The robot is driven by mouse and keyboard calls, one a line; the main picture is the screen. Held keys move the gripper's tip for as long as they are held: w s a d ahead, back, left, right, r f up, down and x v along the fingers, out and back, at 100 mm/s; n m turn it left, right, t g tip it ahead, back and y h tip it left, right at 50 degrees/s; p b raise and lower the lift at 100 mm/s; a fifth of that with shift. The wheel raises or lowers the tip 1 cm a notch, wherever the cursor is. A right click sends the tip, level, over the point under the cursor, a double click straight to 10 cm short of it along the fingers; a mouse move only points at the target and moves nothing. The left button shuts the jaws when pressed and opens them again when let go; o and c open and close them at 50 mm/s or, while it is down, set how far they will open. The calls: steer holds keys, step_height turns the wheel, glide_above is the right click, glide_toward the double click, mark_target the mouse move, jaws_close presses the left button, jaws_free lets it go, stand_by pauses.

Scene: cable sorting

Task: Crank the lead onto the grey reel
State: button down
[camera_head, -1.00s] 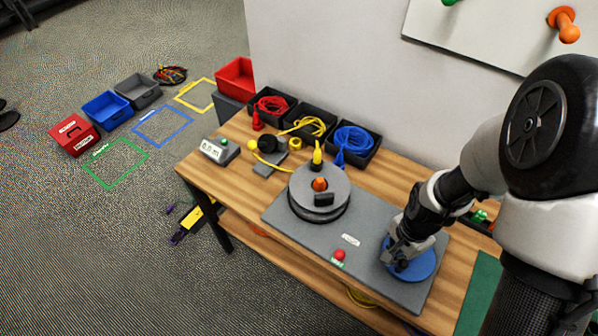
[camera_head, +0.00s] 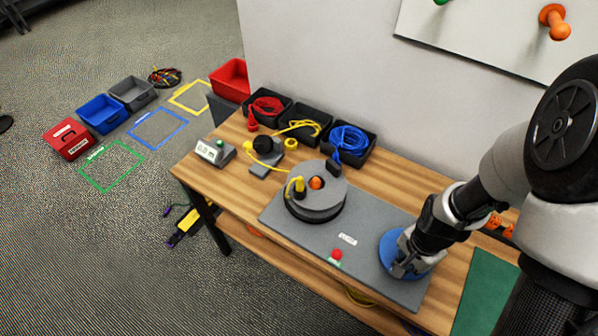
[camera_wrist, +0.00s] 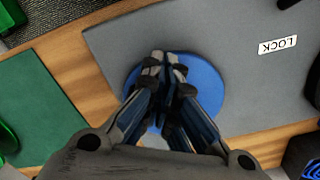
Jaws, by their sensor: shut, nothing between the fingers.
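The grey reel (camera_head: 328,174) lies flat on a grey base plate (camera_head: 290,228), with an orange hub (camera_head: 316,183) at its middle. A yellow plug (camera_head: 298,187) stands on its left side and a black block (camera_head: 333,168) at its upper right. The yellow lead (camera_head: 268,163) runs from the black guide (camera_head: 263,144) towards the reel. My gripper (camera_head: 401,268) is shut at the blue crank disc (camera_head: 390,246), over its lower part. In the wrist view my shut fingers (camera_wrist: 166,62) are over the blue disc (camera_wrist: 205,85). The crank's handle is hidden.
Black bins with red (camera_head: 266,106), yellow (camera_head: 301,128) and blue cables (camera_head: 347,140) line the wall. A meter (camera_head: 211,151) stands at the left table end. A red button (camera_head: 336,254) and LOCK label (camera_wrist: 277,45) are on the plate. A green mat (camera_head: 483,292) lies right.

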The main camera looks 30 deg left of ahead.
step_height(320, 180, up, 7)
steer(key=p, duration=0.5)
steer(key=shift+w, duration=0.15)
steer(key=shift+w+d+r+n+p, duration=0.5)
steer(key=shift+d+r+n+p, duration=1.05)
steer(key=shift+r+n+p, duration=1.95)
steer(key=shift+m, duration=0.5)
step_height(320, 180, down, 8)
steer(key=b, duration=0.3)
steer(key=shift+f, duration=0.2)
